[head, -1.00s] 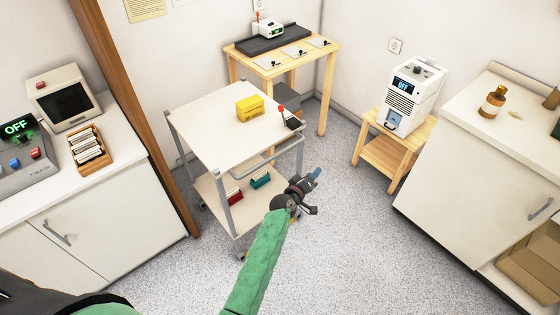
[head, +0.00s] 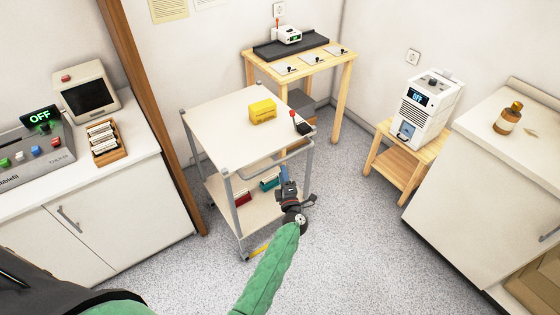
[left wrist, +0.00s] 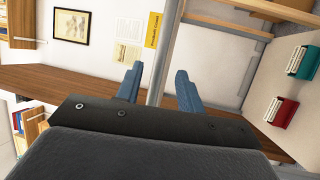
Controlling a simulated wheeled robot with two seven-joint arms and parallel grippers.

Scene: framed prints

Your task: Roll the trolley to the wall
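The trolley (head: 215,122) has a cream top, grey posts and a lower shelf, and stands away from the back wall (head: 215,45). A yellow box (head: 262,111) and a dark object with a red knob (head: 301,124) are on its top. Red and teal boxes are on the lower shelf. My left gripper (head: 284,173) is just below the push handle (head: 285,160) at the trolley's near side. In the left wrist view its blue fingers (left wrist: 157,85) are apart, with a grey bar (left wrist: 168,45) showing between them; contact cannot be told. My right gripper is out of view.
A wooden table (head: 345,58) stands behind the trolley at the back wall. A wooden stand (head: 395,172) with a white device is to the right. White cabinets flank both sides. A brown post (head: 150,95) is close left. A yellow strip (head: 260,249) shows beneath the trolley.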

